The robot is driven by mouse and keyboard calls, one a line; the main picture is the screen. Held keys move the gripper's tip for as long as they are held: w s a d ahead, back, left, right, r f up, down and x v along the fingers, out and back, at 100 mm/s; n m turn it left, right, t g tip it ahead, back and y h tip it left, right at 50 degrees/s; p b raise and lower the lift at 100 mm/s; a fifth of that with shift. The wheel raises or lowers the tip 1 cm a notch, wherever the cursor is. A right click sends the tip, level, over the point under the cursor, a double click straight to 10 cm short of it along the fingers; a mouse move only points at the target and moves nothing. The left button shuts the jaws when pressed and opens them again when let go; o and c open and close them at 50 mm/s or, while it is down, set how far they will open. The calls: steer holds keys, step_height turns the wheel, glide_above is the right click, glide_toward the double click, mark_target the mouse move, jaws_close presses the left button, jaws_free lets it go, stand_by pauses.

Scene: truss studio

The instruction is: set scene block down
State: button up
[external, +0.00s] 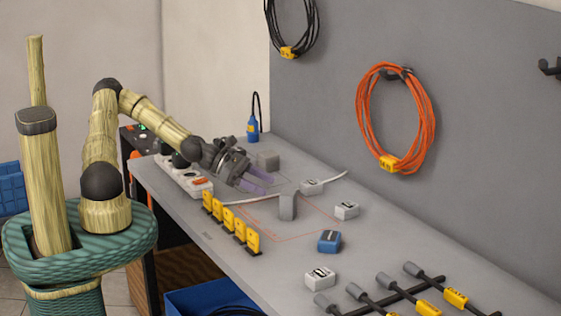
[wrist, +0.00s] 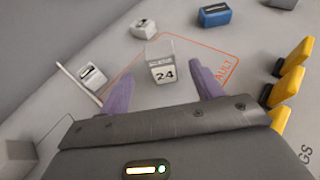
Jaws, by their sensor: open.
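The scene block (external: 288,206) is a grey upright block standing on the bench by the orange outlined area. In the wrist view the scene block (wrist: 162,62) shows a white face with "24" and a smaller, hard-to-read line above it. My gripper (external: 262,183) has purple fingers and is low over the bench, to the left of the block in the external view. In the wrist view my gripper (wrist: 162,72) is open, its fingers spread to either side of the block with visible gaps. I cannot tell how far the block lies between or beyond the fingertips.
Yellow markers (external: 231,222) stand in a row along the front edge. White blocks (external: 346,210) and a blue block (external: 329,241) lie to the right. A plain grey block (external: 268,160) sits behind my gripper. A power strip (external: 183,177) is at left; cables hang on the wall.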

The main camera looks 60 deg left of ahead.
steer(key=shift+v, duration=0.95)
